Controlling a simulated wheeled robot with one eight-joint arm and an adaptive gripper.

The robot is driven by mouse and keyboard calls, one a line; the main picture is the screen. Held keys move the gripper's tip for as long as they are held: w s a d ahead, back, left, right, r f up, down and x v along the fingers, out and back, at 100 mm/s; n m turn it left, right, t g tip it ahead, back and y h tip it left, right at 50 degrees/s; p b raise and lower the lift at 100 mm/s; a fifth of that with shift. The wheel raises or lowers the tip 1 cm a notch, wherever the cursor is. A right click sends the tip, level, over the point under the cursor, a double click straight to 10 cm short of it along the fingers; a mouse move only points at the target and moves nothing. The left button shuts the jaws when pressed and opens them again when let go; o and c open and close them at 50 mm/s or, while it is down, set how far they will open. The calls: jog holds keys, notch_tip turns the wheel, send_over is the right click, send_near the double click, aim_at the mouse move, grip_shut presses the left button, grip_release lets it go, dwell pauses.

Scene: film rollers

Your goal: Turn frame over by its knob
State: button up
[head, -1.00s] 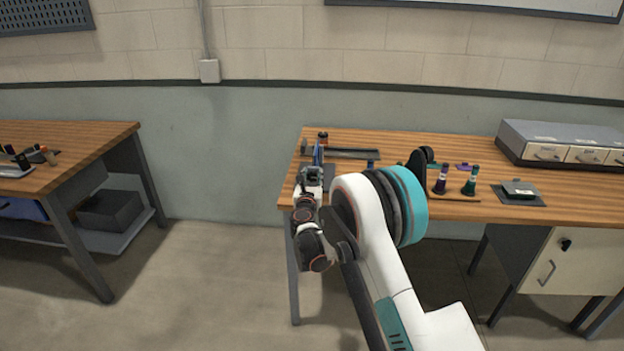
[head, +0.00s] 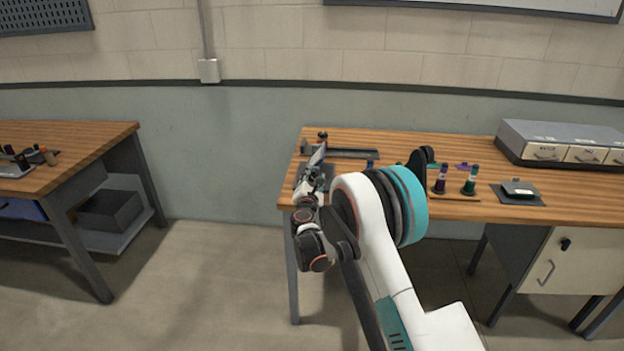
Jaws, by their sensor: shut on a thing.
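The frame (head: 318,156) is a thin, bluish-grey piece at the left end of the right-hand bench. It stands on edge and leans, seen nearly edge-on. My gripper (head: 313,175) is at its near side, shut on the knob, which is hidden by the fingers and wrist. A dark upright post with a round top (head: 322,136) stands just behind the frame. How far the frame has turned is hard to tell at this size.
My arm covers the bench's front middle. Another bench (head: 85,145) stands at left.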

jog(key=m, duration=0.5)
jog(key=shift+d+f+m, duration=0.1)
jog(key=shift+m, duration=0.2)
jog(key=m, duration=0.4)
jog(key=shift+f+m, duration=0.1)
jog(key=shift+m, duration=0.2)
jog(key=o, duration=1.1)
jog(key=s, duration=1.2)
jog(key=shift+a, duration=0.2)
jog(key=shift+d, duration=0.1)
